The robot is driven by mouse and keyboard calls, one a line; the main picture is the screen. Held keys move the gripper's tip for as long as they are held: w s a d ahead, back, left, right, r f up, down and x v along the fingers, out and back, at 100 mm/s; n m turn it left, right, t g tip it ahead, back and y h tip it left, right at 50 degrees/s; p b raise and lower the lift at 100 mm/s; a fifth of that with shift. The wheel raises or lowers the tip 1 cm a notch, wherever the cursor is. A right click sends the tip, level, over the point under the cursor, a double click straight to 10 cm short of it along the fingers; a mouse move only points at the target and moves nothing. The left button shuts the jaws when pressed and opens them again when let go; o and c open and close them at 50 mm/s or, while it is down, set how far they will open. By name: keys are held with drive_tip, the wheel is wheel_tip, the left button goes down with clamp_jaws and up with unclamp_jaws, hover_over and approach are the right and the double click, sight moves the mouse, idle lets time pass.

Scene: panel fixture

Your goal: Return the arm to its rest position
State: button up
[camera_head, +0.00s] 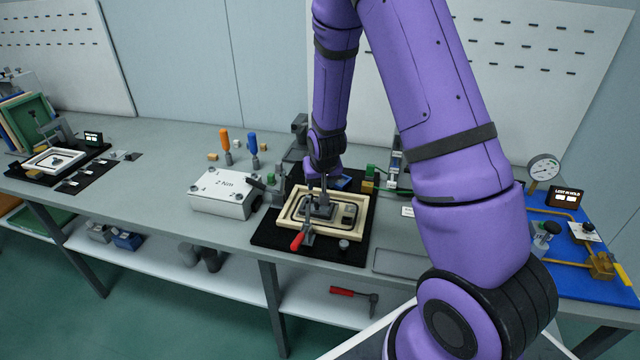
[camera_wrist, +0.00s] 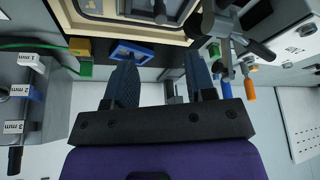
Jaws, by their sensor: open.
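My purple arm reaches from the right foreground up and over the bench in the head view. My gripper (camera_head: 322,190) hangs at the back edge of the cream panel frame (camera_head: 362,205), which lies on a black mat (camera_head: 345,251). In the wrist view my gripper (camera_wrist: 160,75) shows two dark, ridged fingers spread apart with nothing between them. A blue piece (camera_wrist: 132,50) lies close by the left finger. The cream frame (camera_wrist: 90,12) is at the top of the wrist view. The fingertips are partly hidden by the arm in the head view.
A red-handled clamp (camera_head: 298,240) stands at the frame's front. A white box (camera_head: 222,194), an orange screwdriver (camera_head: 225,141) and a blue one (camera_head: 252,143) are to the left. A gauge (camera_head: 543,168) stands on a blue board (camera_head: 545,273) at right.

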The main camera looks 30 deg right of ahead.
idle(0.4)
drive_tip(key=s+a+r, duration=0.1)
drive_tip(key=s+r, duration=0.2)
drive_tip(key=r, duration=0.4)
drive_tip(key=s+a+r+n+y, duration=0.1)
drive_tip(key=s+a+r, duration=0.15)
drive_tip(key=r, duration=0.55)
drive_tip(key=s+a+r, duration=0.1)
drive_tip(key=s+r, duration=0.2)
drive_tip(key=r, duration=0.4)
drive_tip(key=s+a+r+n, duration=0.1)
drive_tip(key=s+r, duration=0.5)
drive_tip(key=s, duration=0.5)
drive_tip(key=s+a+r+n, duration=0.1)
drive_tip(key=s+a+r, duration=0.1)
drive_tip(key=s+r, duration=0.4)
drive_tip(key=s, duration=0.5)
drive_tip(key=shift+r+n+t, duration=0.15)
drive_tip(key=shift+n+t, duration=0.15)
drive_tip(key=shift+t, duration=0.1)
